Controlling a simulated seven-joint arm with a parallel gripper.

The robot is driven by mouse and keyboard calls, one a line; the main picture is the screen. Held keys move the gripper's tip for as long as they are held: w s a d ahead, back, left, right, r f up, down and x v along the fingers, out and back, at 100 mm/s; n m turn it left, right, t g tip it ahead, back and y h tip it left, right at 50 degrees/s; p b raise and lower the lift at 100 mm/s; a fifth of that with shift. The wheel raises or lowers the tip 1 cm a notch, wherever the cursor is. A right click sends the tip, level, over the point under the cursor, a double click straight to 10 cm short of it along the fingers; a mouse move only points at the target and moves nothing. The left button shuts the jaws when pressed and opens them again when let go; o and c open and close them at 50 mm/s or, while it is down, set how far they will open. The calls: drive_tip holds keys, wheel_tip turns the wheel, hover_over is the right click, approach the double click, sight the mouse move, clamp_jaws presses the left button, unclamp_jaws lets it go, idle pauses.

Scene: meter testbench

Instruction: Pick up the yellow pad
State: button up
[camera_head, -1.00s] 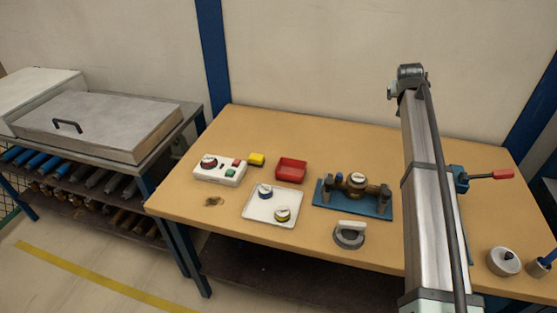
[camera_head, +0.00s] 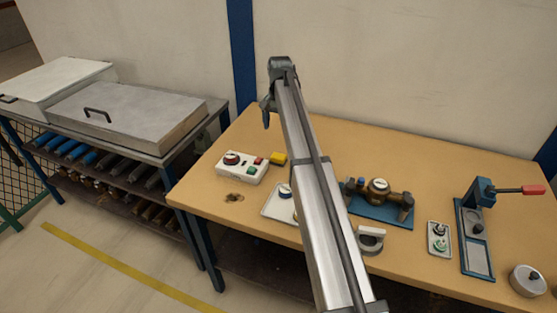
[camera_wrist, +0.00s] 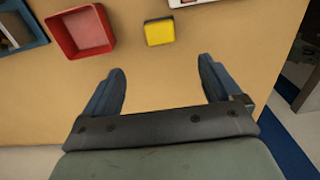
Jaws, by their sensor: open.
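The yellow pad (camera_head: 278,158) is a small block on the wooden table, just right of the white control box. In the wrist view the yellow pad (camera_wrist: 159,32) lies beyond my fingertips, roughly centred between them and apart from both. My gripper (camera_wrist: 162,76) is open and empty, with its two dark blue fingers spread. In the head view my gripper (camera_head: 266,118) hangs above the table's back left part, and my arm crosses the middle of the table.
The control box (camera_head: 242,167) has a knob and buttons. A red tray (camera_wrist: 100,50) sits beside the pad; my arm hides it in the head view. A white tray (camera_head: 272,208) is partly hidden. A brass meter (camera_head: 378,190) on a blue base (camera_head: 375,212) stands right.

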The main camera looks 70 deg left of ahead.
hover_over(279, 156)
drive_tip(key=f, duration=0.8)
drive_tip(key=shift+w+a+f, duration=0.2)
drive_tip(key=shift+a, duration=0.1)
drive_tip(key=shift+s+d+f, duration=0.1)
drive_tip(key=shift+s+f, duration=0.05)
drive_tip(key=shift+f, duration=1.15)
drive_tip(key=shift+s+d+f, duration=0.1)
drive_tip(key=shift+f, duration=1.2)
drive_tip(key=shift+c, duration=0.3)
drive_tip(key=c, duration=1.1)
